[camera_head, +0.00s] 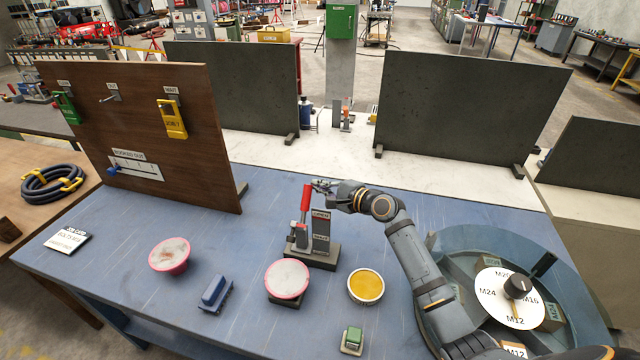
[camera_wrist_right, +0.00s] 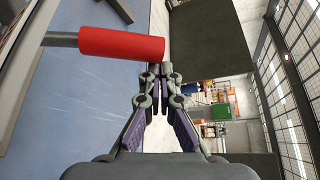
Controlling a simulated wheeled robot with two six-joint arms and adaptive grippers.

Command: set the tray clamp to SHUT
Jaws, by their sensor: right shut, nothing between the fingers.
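The tray clamp (camera_head: 313,255) stands on the blue table, with a dark base and an upright grey plate with two small labels. Its red handle (camera_head: 306,198) points up, near the plate's upper label; the labels are too small to read surely. The handle crosses the upper part of the right wrist view (camera_wrist_right: 121,44). My right gripper (camera_head: 319,185) is shut and empty, just right of the handle's top. Its fingertips (camera_wrist_right: 161,72) lie beside the handle's end; I cannot tell whether they touch it. My left gripper is not in view.
A red-rimmed dish (camera_head: 287,279), a yellow-topped dish (camera_head: 366,287), a blue block (camera_head: 215,294) and a green block (camera_head: 352,340) lie in front. A brown board (camera_head: 150,130) stands left. A round dial (camera_head: 511,298) is at the right. Dark panels stand behind.

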